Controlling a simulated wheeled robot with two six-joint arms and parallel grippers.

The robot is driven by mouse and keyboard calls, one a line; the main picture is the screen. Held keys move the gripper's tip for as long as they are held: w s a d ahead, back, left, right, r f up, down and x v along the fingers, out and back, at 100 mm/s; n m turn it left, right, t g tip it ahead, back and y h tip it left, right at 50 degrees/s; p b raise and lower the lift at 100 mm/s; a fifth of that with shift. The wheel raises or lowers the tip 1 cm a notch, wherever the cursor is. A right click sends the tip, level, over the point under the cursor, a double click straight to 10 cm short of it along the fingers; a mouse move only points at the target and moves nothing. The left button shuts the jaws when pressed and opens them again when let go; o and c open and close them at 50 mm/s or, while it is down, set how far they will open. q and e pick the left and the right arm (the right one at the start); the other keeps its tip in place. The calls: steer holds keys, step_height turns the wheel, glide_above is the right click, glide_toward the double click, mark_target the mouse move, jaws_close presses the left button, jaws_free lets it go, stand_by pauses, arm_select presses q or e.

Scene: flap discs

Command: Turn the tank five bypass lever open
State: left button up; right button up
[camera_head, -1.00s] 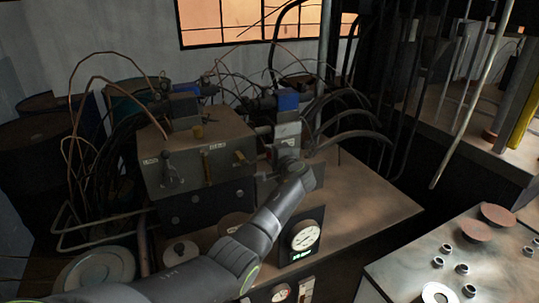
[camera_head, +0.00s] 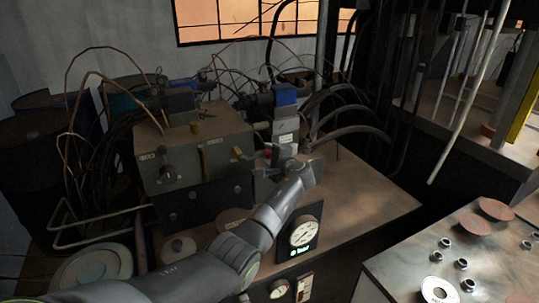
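A grey-brown metal box (camera_head: 178,150) stands on the bench left of centre, with small labels too small to read. On its front are a dark lever or knob (camera_head: 168,173), an upright brass lever (camera_head: 203,163) and a small tilted brass handle (camera_head: 238,153). I cannot tell which one is the tank five bypass lever. My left arm reaches from the bottom left across the bench. My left gripper (camera_head: 277,168) is at the box's right side, beside a grey valve block (camera_head: 285,127) with a blue top. Its fingers are too small and dark to read. My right gripper is not in view.
Hoses and thin pipes crowd behind the box. The bench top (camera_head: 365,200) is clear on the right. A second table (camera_head: 395,258) at the lower right holds small metal rings and reddish discs (camera_head: 497,209).

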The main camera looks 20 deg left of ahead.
arm_select(q)
steer(key=shift+o, duration=0.5)
steer(key=shift+r, duration=0.1)
steer(key=shift+s+d, duration=0.25)
steer(key=shift+d, duration=0.15)
steer(key=b+v, duration=0.2)
steer(key=v, duration=1.4)
steer(key=shift+s+r+b, duration=0.2)
steer(key=shift+b, duration=0.1)
